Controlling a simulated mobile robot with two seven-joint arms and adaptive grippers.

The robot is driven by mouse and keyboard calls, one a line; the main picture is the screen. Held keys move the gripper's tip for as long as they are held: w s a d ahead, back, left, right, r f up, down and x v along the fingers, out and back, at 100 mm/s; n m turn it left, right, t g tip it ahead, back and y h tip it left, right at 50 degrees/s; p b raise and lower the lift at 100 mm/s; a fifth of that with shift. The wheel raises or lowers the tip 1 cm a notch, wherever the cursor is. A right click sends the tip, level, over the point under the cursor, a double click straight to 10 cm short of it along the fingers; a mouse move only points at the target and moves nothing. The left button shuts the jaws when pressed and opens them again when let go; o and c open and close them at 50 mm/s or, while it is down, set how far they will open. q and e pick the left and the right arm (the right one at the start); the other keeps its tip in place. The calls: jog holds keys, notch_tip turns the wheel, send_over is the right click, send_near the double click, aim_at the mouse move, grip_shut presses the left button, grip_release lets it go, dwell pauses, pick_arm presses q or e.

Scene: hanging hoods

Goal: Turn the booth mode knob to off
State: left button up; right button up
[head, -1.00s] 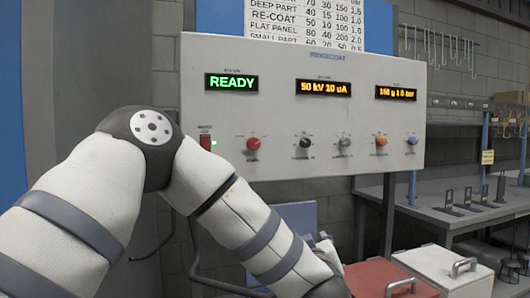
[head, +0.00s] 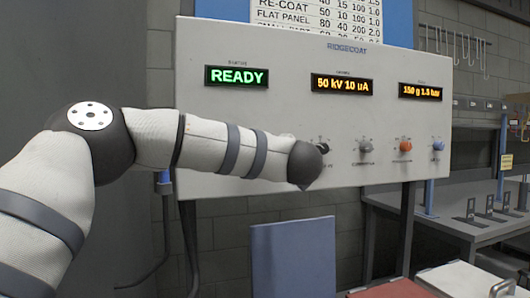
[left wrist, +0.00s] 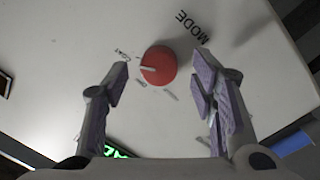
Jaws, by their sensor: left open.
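The red round mode knob (left wrist: 160,64) shows in the left wrist view on the pale panel, next to the printed word MODE. A white pointer mark on it points to the left of the picture, and small position marks lie around it. My left gripper (left wrist: 161,66) is open, with one finger on each side of the knob and gaps between; contact is not visible. In the head view my left arm (head: 220,145) crosses the control panel (head: 300,60) and hides the mode knob and the gripper. My right gripper is out of view.
Black (head: 322,146), grey (head: 366,146), orange (head: 405,145) and blue (head: 438,146) knobs sit to the right along the panel. A green READY display (head: 236,76) is lit above. A grey bench (head: 470,235) stands at right.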

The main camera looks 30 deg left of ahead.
pick_arm(q)
jog(key=shift+w+a+r, duration=0.1)
jog(key=shift+w+a, duration=0.25)
jog(key=shift+a, duration=0.05)
jog(key=c, duration=1.2)
jog(key=shift+o, duration=0.2)
jog(key=n+y, duration=0.1)
jog(key=n, duration=1)
jog(key=shift+d+n, duration=0.1)
jog(key=shift+n, duration=0.3)
